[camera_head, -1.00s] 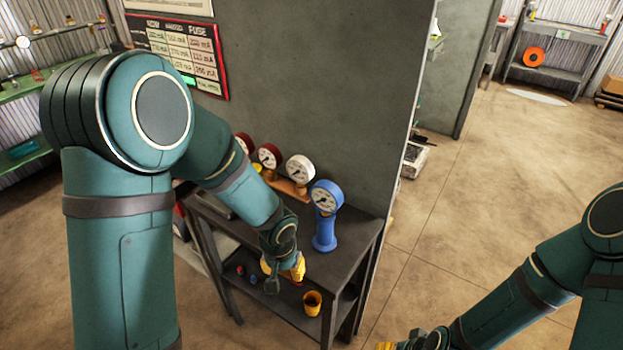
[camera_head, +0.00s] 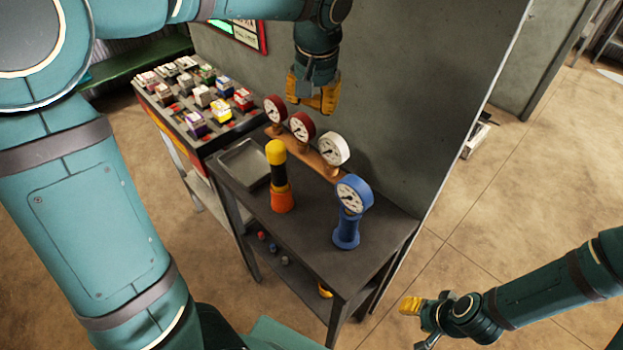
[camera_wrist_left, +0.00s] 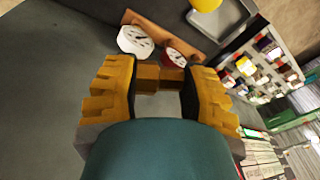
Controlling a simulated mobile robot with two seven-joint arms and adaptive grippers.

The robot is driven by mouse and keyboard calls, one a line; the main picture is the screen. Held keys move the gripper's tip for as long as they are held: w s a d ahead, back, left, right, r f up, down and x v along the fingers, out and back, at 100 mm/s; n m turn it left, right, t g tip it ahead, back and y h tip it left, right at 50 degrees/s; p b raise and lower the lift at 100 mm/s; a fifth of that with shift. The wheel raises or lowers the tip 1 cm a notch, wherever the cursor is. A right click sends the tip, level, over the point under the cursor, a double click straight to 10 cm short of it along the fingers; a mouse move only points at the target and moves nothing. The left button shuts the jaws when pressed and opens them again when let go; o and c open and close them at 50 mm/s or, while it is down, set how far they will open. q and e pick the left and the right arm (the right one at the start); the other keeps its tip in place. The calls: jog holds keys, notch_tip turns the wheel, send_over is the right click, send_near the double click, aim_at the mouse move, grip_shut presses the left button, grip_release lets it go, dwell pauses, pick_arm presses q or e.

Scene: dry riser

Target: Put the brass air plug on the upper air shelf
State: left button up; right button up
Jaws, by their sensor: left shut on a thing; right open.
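My left gripper (camera_head: 314,104) has yellow fingers and hangs high in front of the grey wall, above the row of gauges. In the left wrist view, its fingers (camera_wrist_left: 160,82) are shut on a small brass-brown blocky piece, seemingly the brass air plug (camera_wrist_left: 148,77). The fingers hide most of it, and it cannot be made out in the head view. The dark bench has a top (camera_head: 310,225) and a lower shelf (camera_head: 300,297); no label shows which surface is the upper air shelf. My right gripper (camera_head: 411,306) is open and empty, right of the bench.
Two red gauges (camera_head: 302,126) and a white gauge (camera_head: 334,149) stand on a wooden strip. A blue gauge (camera_head: 347,212), a black-yellow device with orange base (camera_head: 280,180) and a grey tray (camera_head: 244,164) occupy the bench top. A fuse rack (camera_head: 195,105) stands left.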

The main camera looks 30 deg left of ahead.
pick_arm(q)
jog(key=b, duration=0.5)
send_over(311, 196)
jog(key=f, duration=2.2)
jog(key=shift+s+d+f, duration=0.15)
jog(key=shift+d+f, duration=0.05)
jog(key=shift+f, duration=0.15)
jog(key=shift+f+b, duration=0.7)
jog(key=shift+f, duration=1.8)
jog(key=shift+r, duration=0.1)
jog(key=o, duration=0.8)
jog(key=shift+f, duration=0.2)
jog(key=o, duration=0.4)
jog(key=shift+c, duration=0.2)
jog(key=shift+r, duration=0.1)
